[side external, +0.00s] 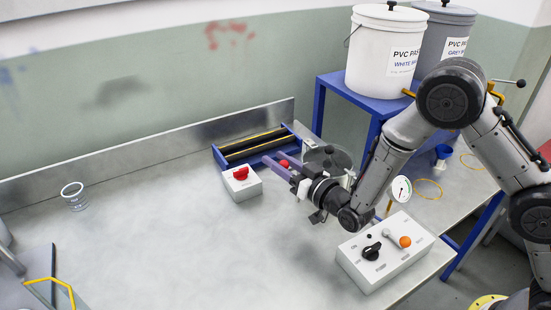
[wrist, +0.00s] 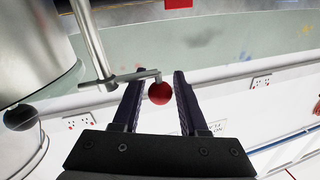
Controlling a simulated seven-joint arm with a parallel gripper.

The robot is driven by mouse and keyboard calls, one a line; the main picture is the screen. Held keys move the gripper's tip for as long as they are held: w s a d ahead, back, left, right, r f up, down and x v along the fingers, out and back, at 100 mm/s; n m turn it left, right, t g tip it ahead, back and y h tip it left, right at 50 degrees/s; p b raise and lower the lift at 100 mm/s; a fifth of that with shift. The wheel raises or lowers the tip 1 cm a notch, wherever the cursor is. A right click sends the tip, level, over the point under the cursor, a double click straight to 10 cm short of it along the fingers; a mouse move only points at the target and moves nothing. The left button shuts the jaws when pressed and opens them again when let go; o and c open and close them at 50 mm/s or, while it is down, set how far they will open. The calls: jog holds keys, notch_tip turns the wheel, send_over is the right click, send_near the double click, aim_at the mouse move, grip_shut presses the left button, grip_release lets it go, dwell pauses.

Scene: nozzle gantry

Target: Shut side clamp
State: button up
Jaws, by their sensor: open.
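The side clamp shows in the wrist view as a metal rod with a crossbar (wrist: 93,45), beside a pale cylindrical vessel (wrist: 38,55). A red ball knob (wrist: 160,93) on a bent lever lies between the two dark fingers of my gripper (wrist: 159,78), and a black ball (wrist: 20,117) is at the left. In the side external view the red knob (side external: 284,163) shows near the purple fingers of my gripper (side external: 274,161). My gripper is open around the knob; I cannot tell whether either finger touches it. My wrist hides much of the vessel and clamp there.
A control box (side external: 385,252) stands at the front right. The bench's middle is clear.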

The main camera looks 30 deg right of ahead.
aim_at(287, 164)
jog(key=v, duration=0.6)
jog(key=shift+s, duration=0.15)
jog(key=shift+r, duration=0.1)
jog(key=shift+r, duration=0.3)
jog(key=s+d+r+g+h, duration=0.2)
jog(key=s+d+r+g, duration=0.45)
jog(key=d+r, duration=0.25)
jog(key=s+d+g+h, duration=0.1)
jog(key=s+d, duration=0.3)
jog(key=s, duration=0.8)
jog(key=s+d+g, duration=0.3)
jog(key=s+g, duration=0.1)
jog(key=s, duration=0.8)
jog(key=shift+s+d+h, duration=0.3)
jog(key=shift+d+h, duration=0.1)
